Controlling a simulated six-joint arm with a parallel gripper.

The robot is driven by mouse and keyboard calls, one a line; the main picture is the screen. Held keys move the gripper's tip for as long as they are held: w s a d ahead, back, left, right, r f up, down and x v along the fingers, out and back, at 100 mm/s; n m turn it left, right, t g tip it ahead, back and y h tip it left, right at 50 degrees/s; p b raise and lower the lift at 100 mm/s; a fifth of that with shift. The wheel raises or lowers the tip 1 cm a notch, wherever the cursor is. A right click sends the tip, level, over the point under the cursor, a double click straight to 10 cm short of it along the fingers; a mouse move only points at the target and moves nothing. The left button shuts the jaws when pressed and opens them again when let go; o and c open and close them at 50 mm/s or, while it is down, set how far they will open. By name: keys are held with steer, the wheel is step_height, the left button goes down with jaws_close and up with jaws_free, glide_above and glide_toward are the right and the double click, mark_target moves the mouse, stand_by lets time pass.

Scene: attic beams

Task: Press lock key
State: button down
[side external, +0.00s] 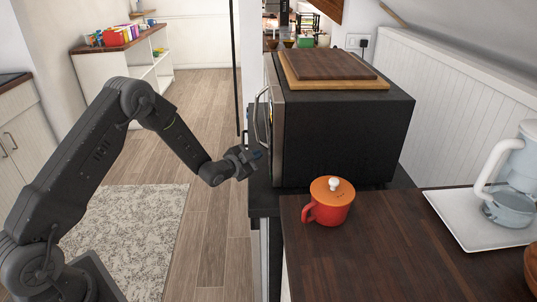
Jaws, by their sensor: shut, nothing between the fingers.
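A black microwave-like appliance (345,135) stands on a dark counter, its front turned to the left. A curved metal handle (258,112) shows on that front edge. My gripper (256,158) is at the lower part of this front, shut, with nothing seen in it. It is very close to the front; I cannot tell whether it touches. The lock key cannot be made out, as the front face is seen almost edge-on and is partly behind my gripper.
Two wooden boards (330,68) lie on the appliance. An orange lidded pot (329,201) stands on the wooden worktop (400,262) in front. A white tray (455,226) with a glass jug (513,170) is at right.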

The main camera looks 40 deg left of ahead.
steer(key=shift+w+d, duration=0.1)
steer(key=shift+w+d, duration=0.2)
steer(key=shift+d, duration=0.05)
steer(key=shift+w+d, duration=0.2)
steer(key=shift+w, duration=0.05)
stand_by(1.1)
steer(key=shift+s+a, duration=0.55)
steer(key=shift+s+a, duration=1.75)
steer(key=shift+s, duration=0.05)
